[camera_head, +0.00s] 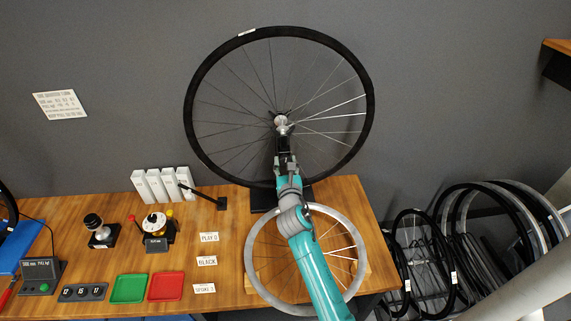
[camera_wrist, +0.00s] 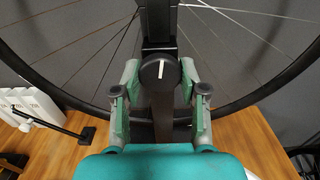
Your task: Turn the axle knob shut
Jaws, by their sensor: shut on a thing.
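The axle knob (camera_wrist: 160,71) is a round black dial with a white mark. The mark stands nearly upright, leaning slightly to the right at its top. The knob sits on the black post (camera_wrist: 158,18) of the wheel stand. My gripper (camera_wrist: 160,76) reaches up from below with one finger on each side of the knob, shut on it. In the head view my gripper (camera_head: 287,164) is at the stand below the hub (camera_head: 281,121), and it hides the knob. The black-rimmed wheel (camera_head: 366,122) stands upright in the stand.
Green (camera_head: 129,288) and red (camera_head: 166,286) trays, white boxes (camera_head: 160,185) and small devices stand to the left. Spare wheels (camera_head: 420,262) are at the right.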

